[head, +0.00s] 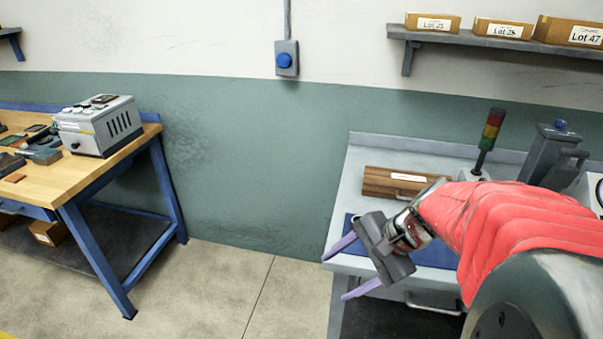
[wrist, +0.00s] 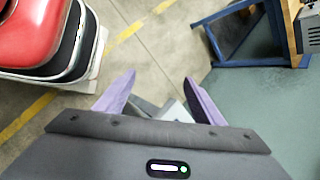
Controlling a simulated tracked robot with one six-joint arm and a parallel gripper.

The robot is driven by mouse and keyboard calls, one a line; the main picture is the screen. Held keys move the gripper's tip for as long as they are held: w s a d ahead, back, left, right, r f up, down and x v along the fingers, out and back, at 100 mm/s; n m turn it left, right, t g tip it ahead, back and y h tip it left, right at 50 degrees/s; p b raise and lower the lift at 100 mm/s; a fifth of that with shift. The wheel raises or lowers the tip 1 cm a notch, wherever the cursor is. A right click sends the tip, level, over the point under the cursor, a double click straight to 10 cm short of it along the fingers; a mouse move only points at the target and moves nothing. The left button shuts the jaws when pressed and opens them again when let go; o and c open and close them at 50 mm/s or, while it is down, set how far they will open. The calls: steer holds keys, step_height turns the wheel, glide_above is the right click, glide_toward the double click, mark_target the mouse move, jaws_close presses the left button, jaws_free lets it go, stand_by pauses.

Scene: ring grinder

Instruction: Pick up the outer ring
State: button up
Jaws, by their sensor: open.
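My gripper (head: 346,269) is open and empty, held in front of the grey workbench (head: 352,178) on the right in the head view. Its two purple fingers point left, spread apart, and they also show in the wrist view (wrist: 158,92). No outer ring can be made out in either view. My arm in its red cover hides part of the bench top and the blue mat (head: 437,254) on it.
A wooden box (head: 392,182), a signal tower (head: 490,140) and a grey machine (head: 550,155) stand on the grey bench. A wooden-topped bench (head: 122,150) with a grey device (head: 98,125) and tools stands left. Open floor (head: 230,285) lies between the benches.

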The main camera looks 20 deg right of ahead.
steer(key=d+f+m+t, duration=0.1)
steer(key=d+m+t, duration=0.2)
steer(key=d+m, duration=0.2)
steer(key=s+d+f+m+t+h, duration=0.1)
steer(key=d+m, duration=0.5)
steer(key=d, duration=0.6)
steer(key=d+f+m+t, duration=0.3)
steer(key=d+m+t, duration=0.2)
steer(key=d, duration=0.4)
steer(key=shift+s+m+h, duration=0.3)
steer(key=shift+s+m, duration=0.1)
steer(key=shift+m, duration=0.2)
steer(key=shift+a, duration=0.1)
steer(key=shift+x, duration=4.3)
steer(key=shift+x, duration=2.6)
steer(key=shift+a, duration=0.15)
steer(key=shift+c, duration=0.2)
